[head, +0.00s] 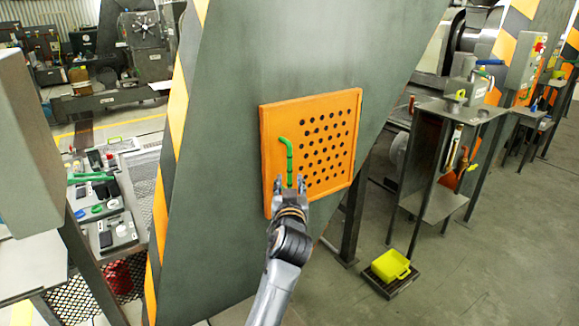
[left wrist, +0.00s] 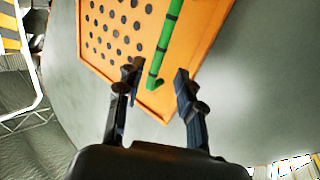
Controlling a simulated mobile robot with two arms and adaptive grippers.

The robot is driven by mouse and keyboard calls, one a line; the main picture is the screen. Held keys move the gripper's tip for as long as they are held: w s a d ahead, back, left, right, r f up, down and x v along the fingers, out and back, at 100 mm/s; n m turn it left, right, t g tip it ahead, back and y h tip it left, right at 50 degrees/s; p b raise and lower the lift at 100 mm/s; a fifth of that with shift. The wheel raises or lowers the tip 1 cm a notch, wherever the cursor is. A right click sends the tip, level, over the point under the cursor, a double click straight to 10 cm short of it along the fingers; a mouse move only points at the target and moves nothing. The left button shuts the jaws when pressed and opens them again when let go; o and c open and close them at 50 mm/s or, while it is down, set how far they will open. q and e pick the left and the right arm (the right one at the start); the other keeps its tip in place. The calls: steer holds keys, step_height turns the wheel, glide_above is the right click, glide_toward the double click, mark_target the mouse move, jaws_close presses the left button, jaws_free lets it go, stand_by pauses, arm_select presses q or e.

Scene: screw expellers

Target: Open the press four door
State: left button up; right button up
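The press door (head: 328,135) is an orange panel with rows of black holes, set on a grey slanted press body. It looks shut. A green handle (head: 288,155) runs upright near its left edge. My left gripper (head: 289,184) is at the lower end of the handle. In the left wrist view, the door (left wrist: 118,40) fills the top and the handle (left wrist: 165,45) reaches down between the fingers. My left gripper (left wrist: 157,85) is open, with its fingers apart on either side of the handle's lower end. I cannot tell whether they touch it. My right gripper is not in view.
A grey metal stand (head: 440,150) is at the right. A bench with tools (head: 105,200) is at the left. Open floor lies at the lower right.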

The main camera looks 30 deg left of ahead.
mark_target(290, 169)
arm_select(q)
steer(key=x, duration=0.8)
steer(key=shift+p, duration=0.35)
jaws_close()
